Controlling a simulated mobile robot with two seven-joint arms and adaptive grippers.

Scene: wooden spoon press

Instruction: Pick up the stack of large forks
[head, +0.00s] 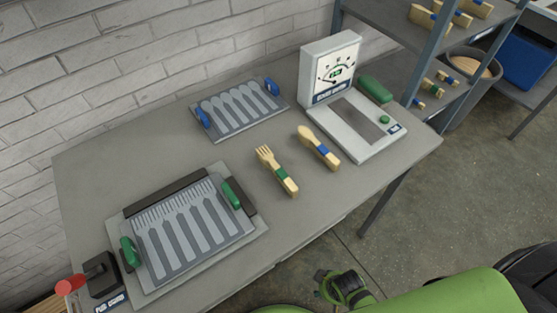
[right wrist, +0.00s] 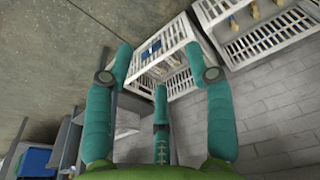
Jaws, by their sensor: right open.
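A thick bundle of pale wooden forks (head: 277,170) with a green band lies on the grey table in the head view. Its tines point to the upper left. No gripper is near it. My right gripper (right wrist: 154,60) is open in the right wrist view, its teal fingers spread with nothing between them. It faces white crates and a wall, and the forks are not in that view. My left gripper is not in view.
A blue-banded spoon bundle (head: 319,147) lies right of the forks. A green-handled fork mould (head: 190,228), a blue-handled spoon mould (head: 238,108) and a white gauge device (head: 350,115) stand around them on the table (head: 95,185). White crates (right wrist: 225,30) show in the wrist view.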

